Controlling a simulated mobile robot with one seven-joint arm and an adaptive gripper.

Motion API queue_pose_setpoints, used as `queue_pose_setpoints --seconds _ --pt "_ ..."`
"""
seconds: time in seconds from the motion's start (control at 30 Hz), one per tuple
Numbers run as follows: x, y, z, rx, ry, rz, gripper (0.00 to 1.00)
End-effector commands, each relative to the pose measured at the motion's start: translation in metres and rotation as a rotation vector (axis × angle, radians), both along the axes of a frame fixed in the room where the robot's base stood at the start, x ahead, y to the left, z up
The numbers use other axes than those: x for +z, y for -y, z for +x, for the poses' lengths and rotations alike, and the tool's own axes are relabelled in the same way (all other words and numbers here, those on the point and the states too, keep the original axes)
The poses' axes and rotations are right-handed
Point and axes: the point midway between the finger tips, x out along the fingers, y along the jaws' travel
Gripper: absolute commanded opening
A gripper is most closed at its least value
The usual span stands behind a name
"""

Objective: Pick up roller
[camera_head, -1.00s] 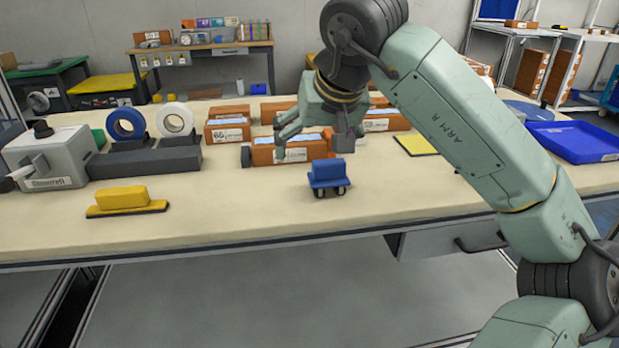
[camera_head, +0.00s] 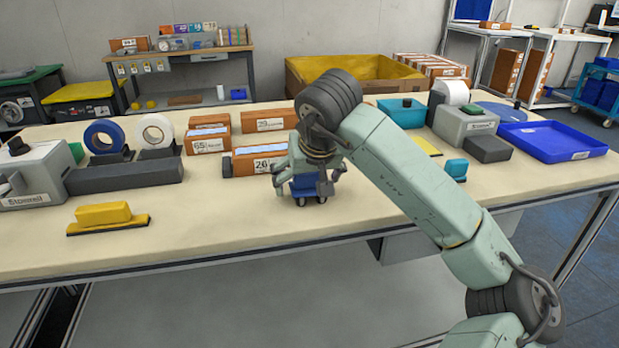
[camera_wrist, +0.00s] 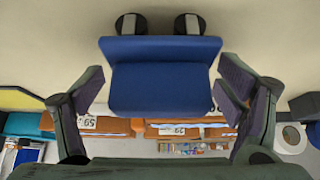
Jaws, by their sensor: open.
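The roller (camera_head: 305,187), a blue block on small dark wheels, stands on the workbench (camera_head: 235,222) near its middle. My gripper (camera_head: 303,190) is down at the roller, open, with a finger on each side of it. In the wrist view the roller's blue body (camera_wrist: 160,75) sits between the two open fingers of my gripper (camera_wrist: 162,88), and two dark wheels show at the top. A gap shows on the left; on the right I cannot tell if the finger touches. The gripper partly hides the roller in the head view.
Orange boxes (camera_head: 255,163) stand just behind the roller. A long dark block (camera_head: 125,178) and a yellow-handled block (camera_head: 105,217) lie to the left. A teal object (camera_head: 456,168) and a blue tray (camera_head: 553,140) are to the right. The bench in front is clear.

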Motion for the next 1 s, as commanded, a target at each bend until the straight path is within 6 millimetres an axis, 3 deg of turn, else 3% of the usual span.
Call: queue_pose_setpoints --seconds 0.23,1.0 --pt "-0.0014 -0.0004 0.0011 0.0 0.002 -0.001 0.87" --pt "-0.0011 -0.0005 0.001 0.001 0.002 0.0 0.35"
